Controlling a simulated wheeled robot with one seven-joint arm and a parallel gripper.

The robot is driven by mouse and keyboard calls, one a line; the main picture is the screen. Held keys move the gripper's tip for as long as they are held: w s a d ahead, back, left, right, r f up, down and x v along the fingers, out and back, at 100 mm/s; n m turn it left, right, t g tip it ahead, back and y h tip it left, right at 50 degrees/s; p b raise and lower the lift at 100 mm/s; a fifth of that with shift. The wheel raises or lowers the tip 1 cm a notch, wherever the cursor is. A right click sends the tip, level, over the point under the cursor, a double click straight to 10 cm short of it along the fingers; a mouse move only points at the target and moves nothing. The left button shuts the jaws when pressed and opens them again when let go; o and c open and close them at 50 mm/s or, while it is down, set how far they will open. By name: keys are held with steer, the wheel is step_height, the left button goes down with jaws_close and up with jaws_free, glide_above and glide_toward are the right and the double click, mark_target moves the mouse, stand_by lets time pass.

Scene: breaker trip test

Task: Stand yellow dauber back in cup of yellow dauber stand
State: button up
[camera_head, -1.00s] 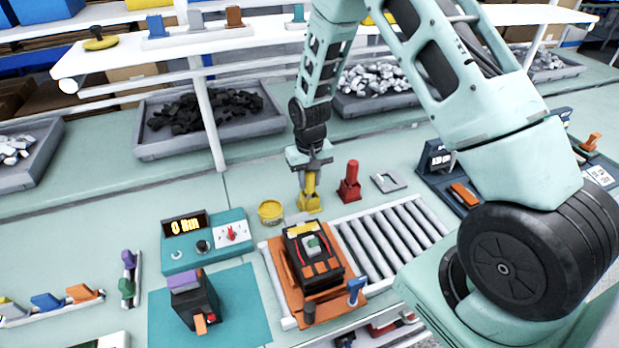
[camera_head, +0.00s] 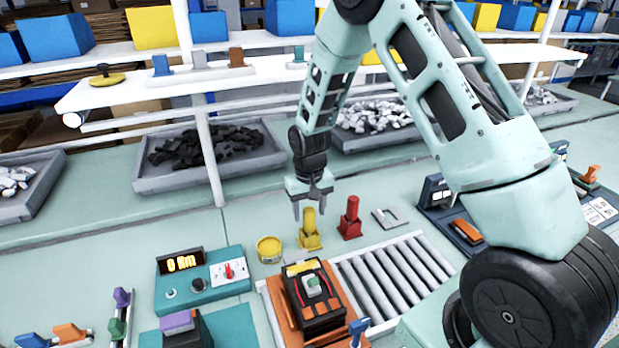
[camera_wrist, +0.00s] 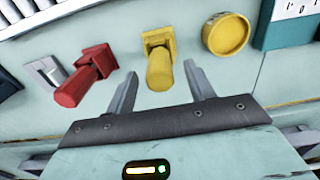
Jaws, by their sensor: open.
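The yellow dauber (camera_head: 309,221) stands upright in its yellow stand (camera_head: 311,241) on the bench, between a yellow round tub and a red dauber. In the wrist view the yellow dauber (camera_wrist: 160,70) points toward the camera, with its square stand (camera_wrist: 157,39) behind it. My gripper (camera_head: 310,208) is open and empty, just above the dauber's top. In the wrist view its two fingers (camera_wrist: 161,83) lie to either side of the dauber, apart from it. How deep the dauber sits in the cup is hidden.
A yellow tub (camera_head: 269,250) is close on the left and a red dauber in its stand (camera_head: 350,218) close on the right. A breaker (camera_head: 313,295) on an orange plate, a roller conveyor (camera_head: 385,270) and a teal meter box (camera_head: 203,280) lie nearer.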

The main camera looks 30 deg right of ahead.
step_height(320, 180, up, 14)
steer(key=b, duration=0.2)
steer(key=shift+r+b, duration=0.25)
steer(key=shift+b, duration=0.1)
steer(key=s+a+r+n, duration=0.1)
steer(key=s+a+n, duration=0.6)
steer(key=s+a, duration=1.2)
steer(key=s+a+n+b, duration=0.1)
steer(key=s+n, duration=0.2)
steer(key=s, duration=0.7)
steer(key=shift+s+f+y, duration=0.3)
steer(key=shift+f, duration=0.15)
